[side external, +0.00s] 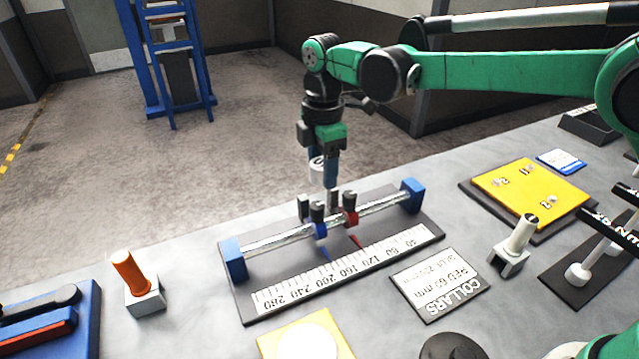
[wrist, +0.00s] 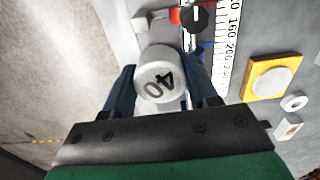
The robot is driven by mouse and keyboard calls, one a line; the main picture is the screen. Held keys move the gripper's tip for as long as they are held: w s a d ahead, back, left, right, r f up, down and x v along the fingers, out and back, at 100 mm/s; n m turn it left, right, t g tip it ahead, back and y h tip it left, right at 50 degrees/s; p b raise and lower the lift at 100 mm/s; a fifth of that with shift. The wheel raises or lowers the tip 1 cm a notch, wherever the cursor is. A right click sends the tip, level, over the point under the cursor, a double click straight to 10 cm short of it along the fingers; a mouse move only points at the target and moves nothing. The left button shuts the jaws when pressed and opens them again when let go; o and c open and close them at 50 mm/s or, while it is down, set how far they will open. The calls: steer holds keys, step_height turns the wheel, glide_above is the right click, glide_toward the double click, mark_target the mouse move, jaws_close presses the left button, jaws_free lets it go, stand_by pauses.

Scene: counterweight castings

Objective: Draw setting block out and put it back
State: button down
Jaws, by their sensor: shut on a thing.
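A white round block marked 40 (wrist: 160,75) is between my gripper's two blue fingers in the wrist view. In the side view this white block (side external: 316,167) shows beside the fingers, partly hidden. My gripper (side external: 329,180) points down over the back of the collar rod and is shut on the block. The rod (side external: 275,238) runs between two blue end posts. A blue collar (side external: 320,232) and a red collar (side external: 350,218) sit on it, each with a dark knob and a pointer towards the scale (side external: 345,268). Whether the block touches anything below is hidden.
A card reading COLLARS (side external: 440,284) lies right of the scale. An orange handle (side external: 130,270) stands in a white base at left. A white handle (side external: 521,236) stands at right, near a yellow board (side external: 530,188). A yellow pad (side external: 282,343) lies in front.

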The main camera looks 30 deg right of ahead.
glide_above(373, 311)
stand_by(2.1)
steer(key=shift+f, duration=5)
steer(key=shift+f, duration=0.35)
steer(key=shift+c, duration=2)
jaws_free()
step_height(373, 311, up, 8)
